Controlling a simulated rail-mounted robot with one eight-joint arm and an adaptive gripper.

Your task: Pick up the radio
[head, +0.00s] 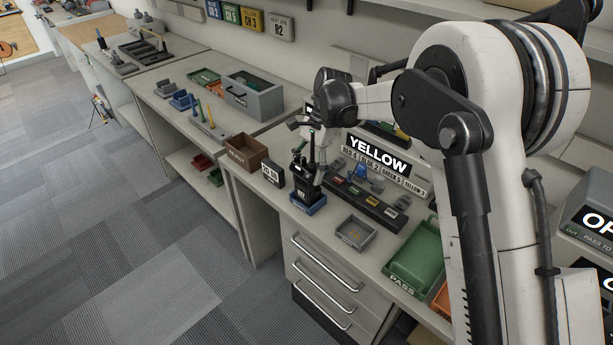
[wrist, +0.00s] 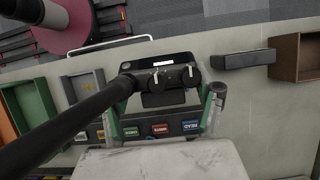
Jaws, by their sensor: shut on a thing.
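The black radio (head: 303,189) stands upright over a small blue base (head: 311,209) near the front edge of the bench in the head view. I cannot tell whether it touches the base or is just above it. In the wrist view the radio's top (wrist: 158,77) shows two knobs with white marks, and its thick black antenna runs toward the lower left, close to the camera. My gripper (head: 313,166) points down from above and is shut on the radio. In the wrist view its fingers (wrist: 163,108) sit on either side of the radio.
A yellow-channel sign (head: 378,160) and a dark rack (head: 366,200) with coloured labels stand just right of the radio. A brown box (head: 246,153) and a small black display (head: 273,173) are at left. A grey tray (head: 356,233) and a green PASS tray (head: 414,258) lie to the right.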

